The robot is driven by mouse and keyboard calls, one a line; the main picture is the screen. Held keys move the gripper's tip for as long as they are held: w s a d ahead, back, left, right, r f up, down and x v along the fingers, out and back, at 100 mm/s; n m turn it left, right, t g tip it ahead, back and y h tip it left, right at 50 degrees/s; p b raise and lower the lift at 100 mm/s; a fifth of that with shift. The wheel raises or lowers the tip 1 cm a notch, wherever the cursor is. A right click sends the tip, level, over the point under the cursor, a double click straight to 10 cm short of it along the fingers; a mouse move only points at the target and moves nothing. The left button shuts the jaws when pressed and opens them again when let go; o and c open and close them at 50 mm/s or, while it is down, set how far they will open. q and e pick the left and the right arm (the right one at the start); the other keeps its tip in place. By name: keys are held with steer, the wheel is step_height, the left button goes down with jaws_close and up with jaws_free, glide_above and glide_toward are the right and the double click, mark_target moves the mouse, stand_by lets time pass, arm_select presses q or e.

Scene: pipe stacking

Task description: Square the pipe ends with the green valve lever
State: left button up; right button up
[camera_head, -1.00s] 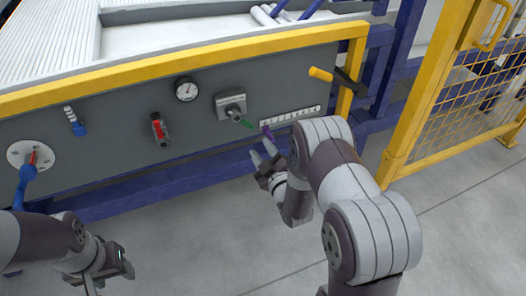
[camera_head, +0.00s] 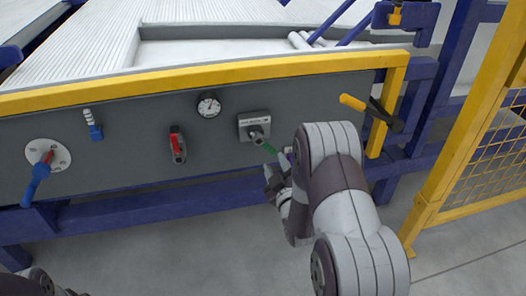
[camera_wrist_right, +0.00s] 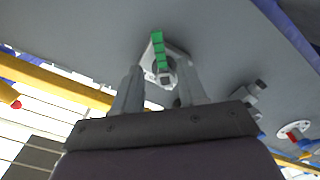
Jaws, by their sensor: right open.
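My right gripper (camera_head: 277,172) is at the lever's lower end, and my arm partly covers that area. In the right wrist view the green lever (camera_wrist_right: 157,46) lies ahead of the gap between the two fingers of my open right gripper (camera_wrist_right: 159,75). I cannot tell whether a finger touches it. Of my left arm only a part shows at the bottom left; its fingers are not visible.
The panel also carries a gauge (camera_head: 209,106), a red lever valve (camera_head: 178,144), a small blue valve (camera_head: 95,130) and a round dial with a blue handle (camera_head: 38,182).

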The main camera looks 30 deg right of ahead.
mark_target(270, 150)
steer(key=b+x, duration=0.2)
steer(key=x, duration=0.5)
steer(key=shift+w+f, duration=0.1)
steer(key=shift+f, duration=0.05)
steer(key=shift+w+d, duration=0.1)
steer(key=shift+w, duration=0.3)
jaws_close()
